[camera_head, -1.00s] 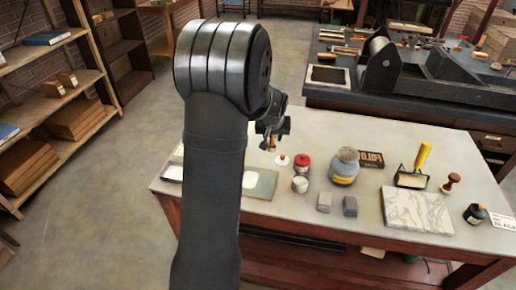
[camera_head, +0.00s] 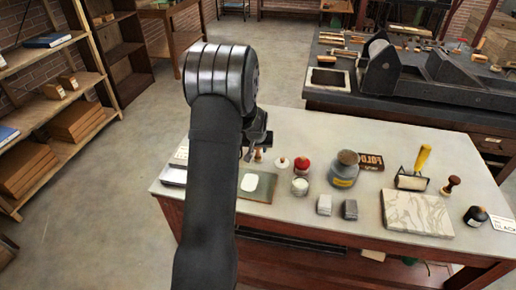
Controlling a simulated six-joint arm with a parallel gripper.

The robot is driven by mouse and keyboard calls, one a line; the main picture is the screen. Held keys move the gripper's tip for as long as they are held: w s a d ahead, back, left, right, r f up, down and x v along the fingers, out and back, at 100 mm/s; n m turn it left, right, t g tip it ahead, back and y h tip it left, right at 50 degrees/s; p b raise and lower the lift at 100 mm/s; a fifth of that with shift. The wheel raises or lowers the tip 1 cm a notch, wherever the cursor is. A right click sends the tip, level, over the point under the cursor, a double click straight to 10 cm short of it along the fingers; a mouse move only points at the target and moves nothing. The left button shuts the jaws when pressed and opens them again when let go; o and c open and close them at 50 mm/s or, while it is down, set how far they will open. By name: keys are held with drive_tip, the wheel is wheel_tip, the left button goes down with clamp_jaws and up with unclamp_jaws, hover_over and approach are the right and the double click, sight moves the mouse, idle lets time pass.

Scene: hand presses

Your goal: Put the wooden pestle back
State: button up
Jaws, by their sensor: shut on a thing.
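My gripper (camera_head: 251,154) is at the back left of the work table, partly hidden behind my own arm. It is shut on a small tan piece (camera_head: 259,155), which looks like the wooden pestle. The piece is just above or on the table top; I cannot tell which. A small white round thing with a knob (camera_head: 282,163) stands just right of it. A grey-green slab (camera_head: 262,195) with a white patch lies nearer the front, partly behind my arm. A dark brown, stamp-like wooden thing (camera_head: 452,184) stands at the right.
A shallow tray (camera_head: 173,175) lies left of my arm.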

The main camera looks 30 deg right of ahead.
drive_tip(key=shift+f, duration=0.15)
drive_tip(key=o, duration=1)
drive_tip(key=shift+c, duration=0.2)
drive_tip(key=v, duration=1.2)
drive_tip(key=shift+a, duration=0.1)
